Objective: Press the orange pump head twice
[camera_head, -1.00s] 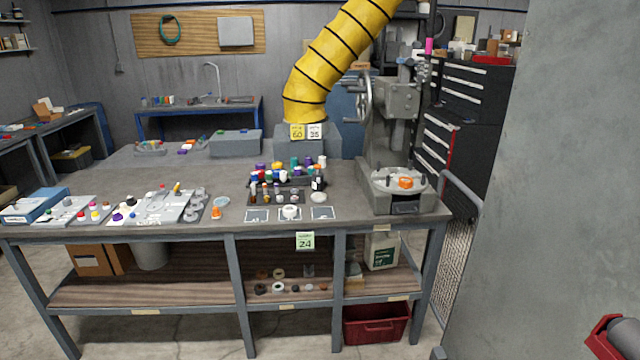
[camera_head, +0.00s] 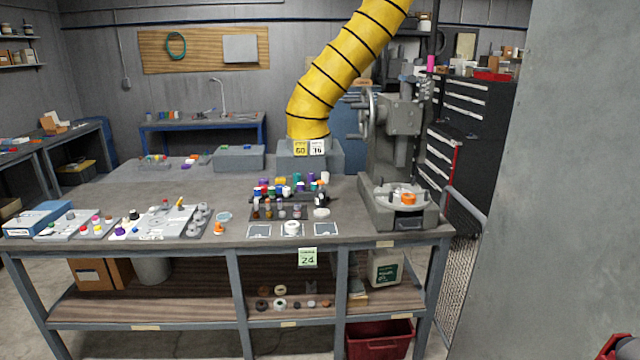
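Two small orange things stand on the workbench (camera_head: 150,255). One orange piece (camera_head: 219,229) is near the front edge, right of the white trays. The other orange piece (camera_head: 408,198) sits on the round grey table of the drill press at the right end. Both are too small to tell which is a pump head, or whether either is pressed down. Neither of my grippers shows in the head view, and nothing of mine touches either orange piece.
Bottles with coloured caps (camera_head: 285,190) crowd the bench middle. A yellow duct (camera_head: 345,70) hangs above. A grey wall (camera_head: 570,180) fills the right side. A red bin (camera_head: 380,340) is under the bench. A red object (camera_head: 618,346) shows at the lower right corner.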

